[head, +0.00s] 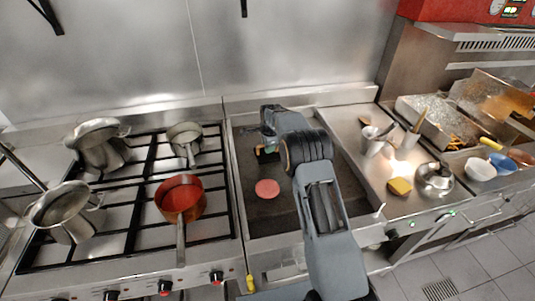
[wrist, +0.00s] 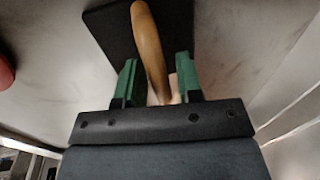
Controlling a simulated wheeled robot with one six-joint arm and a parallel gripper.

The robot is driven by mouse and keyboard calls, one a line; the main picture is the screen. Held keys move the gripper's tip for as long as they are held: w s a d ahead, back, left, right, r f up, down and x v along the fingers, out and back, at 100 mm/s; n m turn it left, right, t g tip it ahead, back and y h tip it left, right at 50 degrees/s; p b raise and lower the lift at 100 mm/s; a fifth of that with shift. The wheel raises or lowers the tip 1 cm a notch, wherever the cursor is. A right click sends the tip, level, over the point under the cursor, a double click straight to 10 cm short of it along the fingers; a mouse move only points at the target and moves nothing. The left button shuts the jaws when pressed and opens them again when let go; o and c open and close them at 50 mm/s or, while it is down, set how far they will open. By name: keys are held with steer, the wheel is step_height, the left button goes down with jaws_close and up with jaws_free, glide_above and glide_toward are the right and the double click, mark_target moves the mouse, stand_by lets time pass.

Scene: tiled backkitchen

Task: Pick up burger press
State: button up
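The burger press is a dark rectangular plate (wrist: 108,32) with a light wooden handle (wrist: 147,38) in the wrist view. It rests on the flat griddle (head: 255,212). My gripper (wrist: 158,60) has two green fingers, one on each side of the handle. The fingers are apart, with a visible gap between each finger and the wood, so it is open and straddles the handle. In the head view my gripper (head: 268,149) is over the back part of the griddle, and my arm and gripper hide most of the press.
A pink patty (head: 267,188) lies on the griddle in front of the press. A gas hob with several pots, including a red pan (head: 180,196), is on the left. The right counter holds a yellow sponge (head: 400,186), a kettle (head: 434,178) and utensil pots. A steel wall stands behind.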

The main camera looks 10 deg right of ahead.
jaws_close()
steer(key=shift+w+r, duration=0.1)
stand_by(0.3)
steer(key=shift+r, duration=0.1)
